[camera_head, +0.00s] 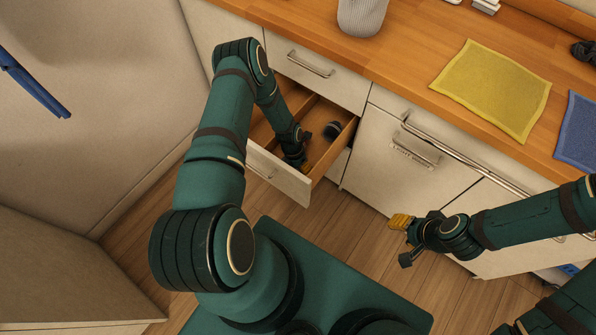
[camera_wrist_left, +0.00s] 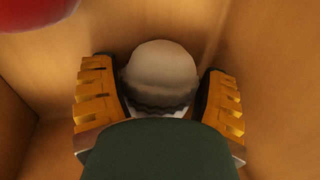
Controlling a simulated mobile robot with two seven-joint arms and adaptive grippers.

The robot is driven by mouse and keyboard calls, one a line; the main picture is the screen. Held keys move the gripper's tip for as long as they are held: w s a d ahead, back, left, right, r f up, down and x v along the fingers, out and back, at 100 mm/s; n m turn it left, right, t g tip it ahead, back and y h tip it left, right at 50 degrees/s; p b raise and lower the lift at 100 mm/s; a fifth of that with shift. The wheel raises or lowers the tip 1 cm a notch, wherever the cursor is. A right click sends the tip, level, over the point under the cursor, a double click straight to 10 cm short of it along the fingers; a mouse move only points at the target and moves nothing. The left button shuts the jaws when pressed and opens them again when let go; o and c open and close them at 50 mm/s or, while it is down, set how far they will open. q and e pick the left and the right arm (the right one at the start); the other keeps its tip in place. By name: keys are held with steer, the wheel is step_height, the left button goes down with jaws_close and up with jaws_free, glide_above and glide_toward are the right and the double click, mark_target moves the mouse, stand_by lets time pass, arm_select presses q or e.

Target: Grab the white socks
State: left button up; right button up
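A rounded off-white bundle with a darker ribbed lower edge, which looks like the white socks (camera_wrist_left: 160,72), lies in a wooden drawer corner in the left wrist view. My left gripper (camera_wrist_left: 162,98) is open, with one yellow-padded finger on each side of the bundle. I cannot tell whether the fingers touch it. In the head view my left gripper (camera_head: 299,163) reaches down inside the open drawer (camera_head: 283,180), and I cannot make out the bundle there. My right gripper (camera_head: 402,240) is open and empty in front of the lower cabinets.
A red object (camera_wrist_left: 32,12) is partly in view at the wrist view's upper left. A dark rounded item (camera_head: 332,130) lies in the drawer's right part. The counter above holds a yellow cloth (camera_head: 492,88), a blue cloth (camera_head: 577,130) and a grey ribbed container (camera_head: 361,15).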

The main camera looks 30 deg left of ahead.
arm_select(q)
steer(key=c, duration=0.4)
steer(key=shift+r, duration=0.1)
step_height(320, 180, up, 18)
steer(key=p, duration=0.4)
